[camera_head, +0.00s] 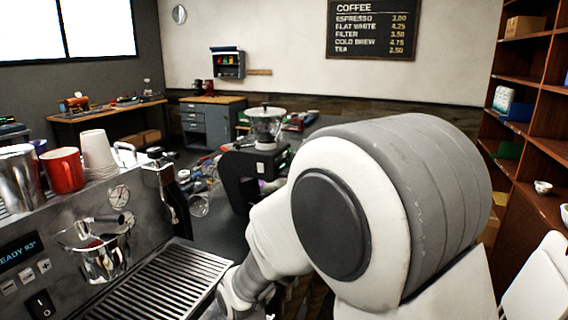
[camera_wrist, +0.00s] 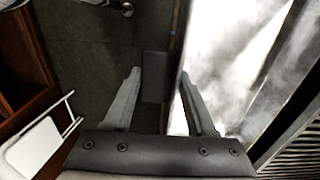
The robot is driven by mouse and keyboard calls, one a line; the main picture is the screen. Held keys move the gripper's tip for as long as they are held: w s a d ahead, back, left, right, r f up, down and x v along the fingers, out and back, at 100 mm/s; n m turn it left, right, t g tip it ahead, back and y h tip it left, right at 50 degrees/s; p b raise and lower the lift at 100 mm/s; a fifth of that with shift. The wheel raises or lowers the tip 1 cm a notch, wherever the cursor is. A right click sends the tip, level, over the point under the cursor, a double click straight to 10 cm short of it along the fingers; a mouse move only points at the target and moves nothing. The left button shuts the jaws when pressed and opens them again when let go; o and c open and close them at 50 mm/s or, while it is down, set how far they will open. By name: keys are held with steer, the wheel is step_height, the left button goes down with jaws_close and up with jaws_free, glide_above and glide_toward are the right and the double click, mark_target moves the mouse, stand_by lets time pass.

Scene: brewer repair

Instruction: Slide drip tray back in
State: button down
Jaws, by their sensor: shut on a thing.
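The drip tray (camera_head: 160,282) shows its slatted grille at the lower front of the steel espresso machine (camera_head: 60,235). In the wrist view the slats (camera_wrist: 297,150) show at the lower right, beside a bright metal face (camera_wrist: 225,60). My gripper (camera_wrist: 158,80) is shut on the drip tray, with a dark block like a handle (camera_wrist: 156,74) between its fingers. In the head view my arm hides most of the grip, so I cannot tell how far the tray is in.
A red mug (camera_head: 64,171), a steel pitcher (camera_head: 20,178) and cups stand on the machine. A black grinder (camera_head: 255,170) stands behind my arm. A white chair (camera_head: 540,280) and wooden shelves (camera_head: 530,170) are at the right. Dark floor (camera_wrist: 90,50) lies left of the gripper.

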steer(key=shift+w+a, duration=0.25)
steer(key=shift+a, duration=0.4)
steer(key=shift+w+a, duration=0.25)
steer(key=shift+a, duration=0.4)
steer(key=shift+w+a, duration=0.25)
steer(key=shift+a, duration=0.4)
steer(key=shift+w+a+p, duration=0.1)
steer(key=shift+w+a, duration=0.2)
steer(key=shift+a, duration=0.4)
steer(key=shift+w+a+p, duration=0.1)
steer(key=shift+w+a, duration=0.2)
steer(key=shift+a, duration=0.4)
steer(key=shift+w+a+p, duration=0.1)
steer(key=shift+w+a, duration=0.2)
steer(key=shift+a, duration=0.4)
steer(key=shift+w+a, duration=0.3)
steer(key=shift+a, duration=0.4)
steer(key=shift+w+a, duration=0.25)
steer(key=shift+a, duration=0.45)
steer(key=shift+w+a, duration=0.3)
steer(key=shift+a, duration=0.4)
